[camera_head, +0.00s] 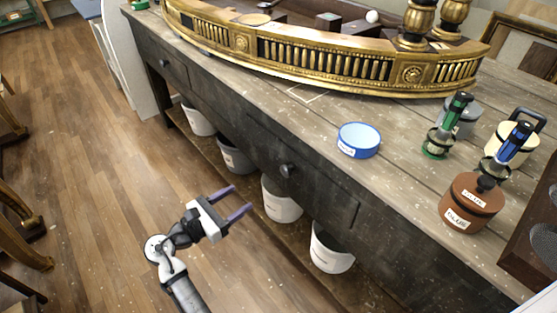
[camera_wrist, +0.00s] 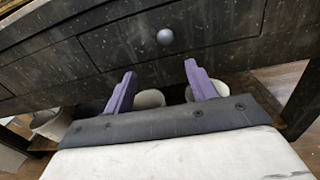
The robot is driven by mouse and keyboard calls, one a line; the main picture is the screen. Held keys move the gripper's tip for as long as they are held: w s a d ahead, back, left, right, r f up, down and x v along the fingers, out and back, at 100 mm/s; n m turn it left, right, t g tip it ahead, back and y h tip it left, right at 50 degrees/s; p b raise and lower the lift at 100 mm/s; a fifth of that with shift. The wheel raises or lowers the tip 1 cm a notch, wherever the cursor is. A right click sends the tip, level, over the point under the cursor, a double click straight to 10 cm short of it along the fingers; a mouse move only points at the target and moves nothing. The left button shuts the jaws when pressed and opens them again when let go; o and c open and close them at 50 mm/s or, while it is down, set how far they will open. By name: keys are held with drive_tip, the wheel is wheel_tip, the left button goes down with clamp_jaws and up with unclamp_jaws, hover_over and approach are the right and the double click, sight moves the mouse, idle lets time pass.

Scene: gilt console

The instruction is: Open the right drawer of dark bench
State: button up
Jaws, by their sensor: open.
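The dark bench (camera_head: 225,110) is a long grey-black wooden workbench with drawers in its front. Its right drawer (camera_head: 325,195) looks closed, with a round dark knob (camera_head: 286,170) on its front. In the wrist view the knob (camera_wrist: 165,36) is a grey ball on the drawer front (camera_wrist: 215,30), slightly above the fingertips. My gripper (camera_head: 243,197) is open and empty, its two purple fingers pointing at the bench front. It is apart from the knob, left of it in the head view. In the wrist view the gripper (camera_wrist: 160,68) has clear space between its fingers.
A left drawer (camera_head: 158,55) also looks closed. White buckets (camera_head: 281,203) stand on the low shelf under the drawers. On the benchtop are a blue tin (camera_head: 358,140), a brown jar (camera_head: 470,203) and a gilt console piece (camera_head: 320,65).

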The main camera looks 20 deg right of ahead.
sight(283, 173)
drive_tip(key=x, duration=0.9)
drive_tip(key=s+p+x, duration=0.1)
drive_tip(key=x, duration=0.4)
drive_tip(key=shift+w+d, duration=0.1)
drive_tip(key=shift+d, duration=0.35)
drive_tip(key=shift+c, duration=0.4)
clamp_jaws()
